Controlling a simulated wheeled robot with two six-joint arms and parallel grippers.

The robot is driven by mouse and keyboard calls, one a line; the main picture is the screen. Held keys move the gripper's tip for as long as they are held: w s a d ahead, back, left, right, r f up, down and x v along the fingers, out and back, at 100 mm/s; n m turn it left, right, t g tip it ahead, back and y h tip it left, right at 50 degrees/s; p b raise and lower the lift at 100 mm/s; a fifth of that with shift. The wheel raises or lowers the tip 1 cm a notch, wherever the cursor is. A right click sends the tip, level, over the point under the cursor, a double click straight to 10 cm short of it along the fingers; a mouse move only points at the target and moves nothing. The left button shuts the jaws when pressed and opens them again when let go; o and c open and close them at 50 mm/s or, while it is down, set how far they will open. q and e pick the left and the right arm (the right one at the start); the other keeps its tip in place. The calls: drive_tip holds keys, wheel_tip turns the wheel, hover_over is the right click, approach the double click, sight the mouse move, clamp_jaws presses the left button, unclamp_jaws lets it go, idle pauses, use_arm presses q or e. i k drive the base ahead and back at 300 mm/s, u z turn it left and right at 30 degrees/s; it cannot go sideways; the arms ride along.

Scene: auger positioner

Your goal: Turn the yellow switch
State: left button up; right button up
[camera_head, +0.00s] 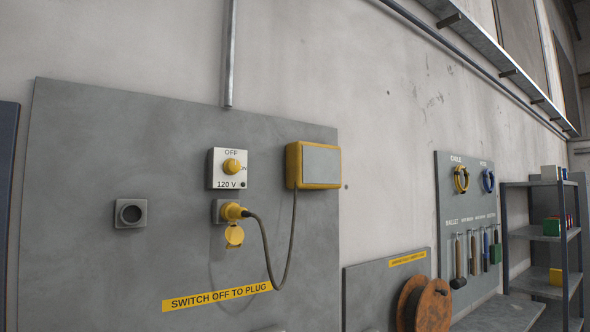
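The yellow switch (232,166) is a round knob on a white plate (215,180) marked "OFF" above and "120 V" below. A small dark spot shows at the plate's lower right. The plate is on a grey wall panel (90,240). The exact direction the knob points is too small to tell. Below it, a yellow plug (232,211) sits in a grey socket, with a yellow round cap hanging under it. Neither of my grippers shows in the head view.
A dark cable (268,262) loops from the plug up to a yellow-framed box (316,165) right of the switch. A grey socket (130,213) is at left. A cable reel (425,305), tool board (466,215) and shelf (540,234) stand to the right.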

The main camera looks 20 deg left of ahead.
sight(231, 166)
drive_tip(key=z, duration=0.15)
drive_tip(key=k, duration=0.6)
drive_tip(key=u, duration=1.25)
drive_tip(key=i, duration=0.5)
